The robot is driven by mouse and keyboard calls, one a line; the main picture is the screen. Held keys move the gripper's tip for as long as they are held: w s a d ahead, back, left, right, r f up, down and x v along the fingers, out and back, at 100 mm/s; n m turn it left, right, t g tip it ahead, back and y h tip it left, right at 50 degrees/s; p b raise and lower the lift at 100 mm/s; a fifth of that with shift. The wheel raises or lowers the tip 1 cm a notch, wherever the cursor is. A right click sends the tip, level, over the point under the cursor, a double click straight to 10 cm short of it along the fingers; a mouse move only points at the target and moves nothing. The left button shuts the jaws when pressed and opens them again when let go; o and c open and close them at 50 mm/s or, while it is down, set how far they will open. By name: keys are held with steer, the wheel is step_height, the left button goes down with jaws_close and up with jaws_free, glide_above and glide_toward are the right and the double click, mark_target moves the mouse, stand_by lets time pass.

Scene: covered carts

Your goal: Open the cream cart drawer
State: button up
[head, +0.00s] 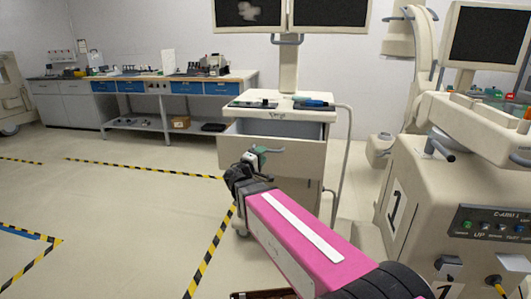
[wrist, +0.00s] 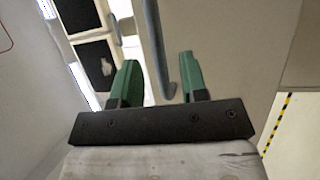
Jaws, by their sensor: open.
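The cream cart (head: 299,198) stands in the middle of the head view. Its top drawer (head: 308,154) is pulled out, and the grey inside (head: 275,129) shows behind the drawer front. A grey bar handle (head: 275,151) sits on the front. My gripper (head: 259,153) is at the handle's left part, its green fingers apart. In the wrist view my gripper (wrist: 160,78) is open, with the handle (wrist: 157,45) running between the two fingers. The cream drawer front (wrist: 235,55) lies beyond. I cannot tell whether either finger touches the handle.
A cream C-arm machine (head: 455,185) stands close on the right. Two monitors (head: 290,14) rise above the cart. A workbench (head: 165,85) with blue drawers lines the back wall. Open floor (head: 100,200) with striped tape (head: 145,169) lies to the left.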

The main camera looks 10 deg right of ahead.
steer(key=v, duration=0.7)
steer(key=shift+d+f, duration=0.1)
steer(key=s+d+f+m+g+y, duration=0.4)
steer(key=d+f+g, duration=0.5)
steer(key=d+f, duration=0.45)
steer(key=s+f+m+g+y, duration=0.5)
steer(key=s+f+y, duration=0.4)
steer(key=f, duration=0.3)
steer(key=shift+g, duration=0.5)
